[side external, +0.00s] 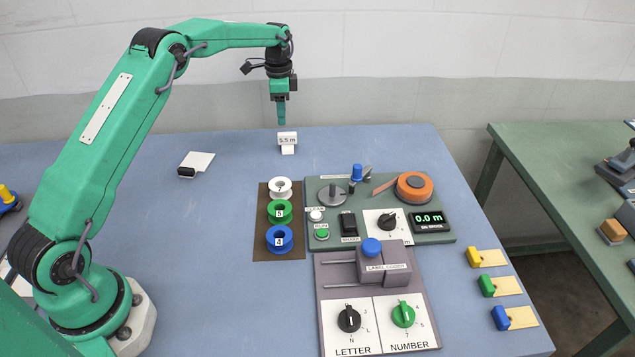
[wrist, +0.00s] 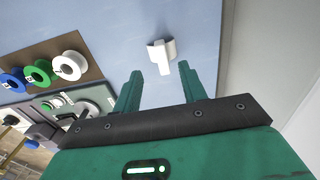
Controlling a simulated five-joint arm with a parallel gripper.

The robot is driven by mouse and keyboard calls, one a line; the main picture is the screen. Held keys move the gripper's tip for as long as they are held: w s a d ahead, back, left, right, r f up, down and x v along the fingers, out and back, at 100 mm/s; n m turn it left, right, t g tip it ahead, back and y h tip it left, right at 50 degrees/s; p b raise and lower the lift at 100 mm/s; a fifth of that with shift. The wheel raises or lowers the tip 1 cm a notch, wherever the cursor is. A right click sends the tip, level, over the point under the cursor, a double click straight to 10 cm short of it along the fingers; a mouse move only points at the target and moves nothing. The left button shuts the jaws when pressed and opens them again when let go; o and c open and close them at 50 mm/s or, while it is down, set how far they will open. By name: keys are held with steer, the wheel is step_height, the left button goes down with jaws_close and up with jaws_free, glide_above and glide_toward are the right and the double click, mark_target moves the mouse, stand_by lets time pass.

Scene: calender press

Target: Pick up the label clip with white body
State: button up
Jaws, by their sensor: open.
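A small white piece marked "5.5 m" (side external: 288,138) stands on the blue table, with a narrow white tongue at its front. It looks like the white-bodied clip. In the wrist view this white piece (wrist: 161,50) lies just beyond my fingertips, its tongue pointing between them. My gripper (side external: 281,123) points down just above it in the side view. My gripper is open and empty in the wrist view (wrist: 160,71), its fingers apart from the piece.
A white card with a black clip (side external: 196,163) lies to the left. Spools stand on a brown mat (side external: 262,250), beside the green panel (side external: 440,237) and the label coder (side external: 384,268). Yellow, green and blue clips (side external: 487,285) lie at right. Table around the white piece is clear.

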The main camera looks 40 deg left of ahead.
mark_target(284, 133)
steer(key=shift+f, duration=1.3)
steer(key=shift+w+f, duration=0.15)
steer(key=shift+f, duration=2.45)
jaws_close()
